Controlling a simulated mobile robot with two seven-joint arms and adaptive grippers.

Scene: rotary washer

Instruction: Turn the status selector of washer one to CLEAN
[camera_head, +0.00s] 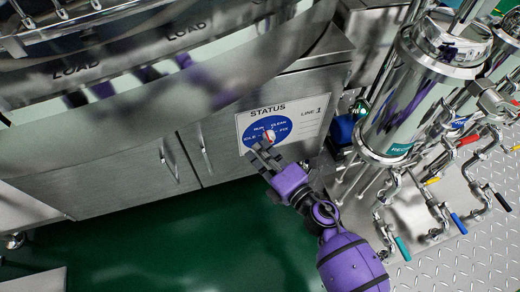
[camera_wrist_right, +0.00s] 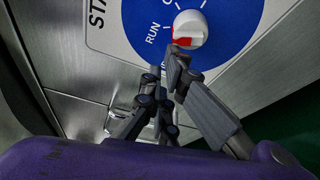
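The status selector (camera_head: 269,136) is a small white and red knob on a blue disc, on the STATUS panel (camera_head: 310,108) marked LINE 1. RUN, CLEAN, IDLE and FIX are printed around it. In the right wrist view the white knob (camera_wrist_right: 190,27) has its red part on the lower left side; I cannot tell exactly which label it marks. My right gripper (camera_head: 262,153) is just below the knob in the head view, its dark fingers apart and empty. In the wrist view the fingers (camera_wrist_right: 170,68) end close to the knob; contact is unclear. My left gripper is not in view.
The washer's curved steel rim (camera_head: 150,108) overhangs above the panel. Steel cabinet doors (camera_head: 110,178) with handles are to the left. A metal cylinder (camera_head: 410,100) with pipes and coloured valve levers stands at right. The green floor (camera_head: 190,235) is clear below.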

